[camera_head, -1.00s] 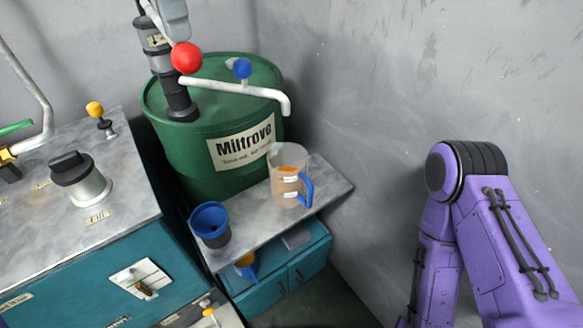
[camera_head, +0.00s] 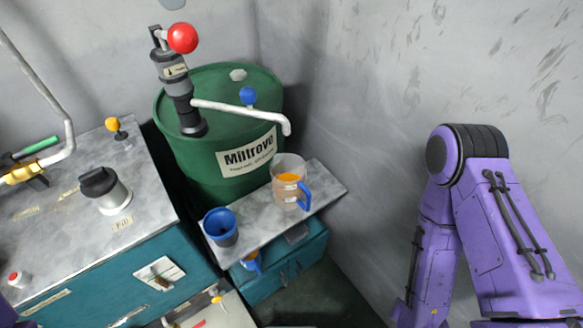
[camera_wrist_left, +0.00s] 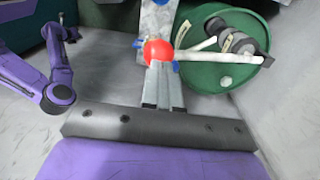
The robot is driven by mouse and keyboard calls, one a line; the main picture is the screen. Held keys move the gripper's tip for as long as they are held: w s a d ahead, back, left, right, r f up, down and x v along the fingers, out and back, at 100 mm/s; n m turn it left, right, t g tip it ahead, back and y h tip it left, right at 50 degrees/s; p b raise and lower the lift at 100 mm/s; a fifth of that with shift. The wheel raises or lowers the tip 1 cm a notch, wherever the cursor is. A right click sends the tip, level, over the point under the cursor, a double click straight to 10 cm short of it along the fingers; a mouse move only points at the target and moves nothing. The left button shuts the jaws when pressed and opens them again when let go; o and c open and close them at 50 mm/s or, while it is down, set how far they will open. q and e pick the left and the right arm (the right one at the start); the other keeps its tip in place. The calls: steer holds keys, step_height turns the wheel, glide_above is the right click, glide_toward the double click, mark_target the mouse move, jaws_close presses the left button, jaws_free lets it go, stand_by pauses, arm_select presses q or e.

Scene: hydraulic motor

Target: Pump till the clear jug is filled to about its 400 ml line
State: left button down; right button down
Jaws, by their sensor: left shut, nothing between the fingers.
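The clear jug (camera_head: 288,192) stands on the grey shelf beneath the pump spout, its blue handle to the right. It holds orange liquid; I cannot read its marks. The pump (camera_head: 177,80) rises from the green drum (camera_head: 205,155), and its lever ends in a red ball (camera_head: 183,38). The bent white spout (camera_head: 245,110) reaches over the jug. My left gripper (camera_wrist_left: 160,68) is shut and empty; in the left wrist view its tips appear close to the red ball (camera_wrist_left: 158,51), contact unclear. Only a sliver shows at the head view's top edge. My right gripper is out of view.
A blue cup-like vessel (camera_head: 220,226) stands left of the jug on the shelf (camera_head: 253,222). A teal bench (camera_head: 95,275) with a black-topped grey part (camera_head: 108,190) and a yellow knob (camera_head: 113,124) is at left. Grey walls close in behind. My right arm is at right.

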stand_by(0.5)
arm_select(q)
step_height(320, 180, up, 4)
steer(key=p, duration=0.3)
steer(key=shift+s+r+p, duration=0.1)
steer(key=shift+p, duration=0.25)
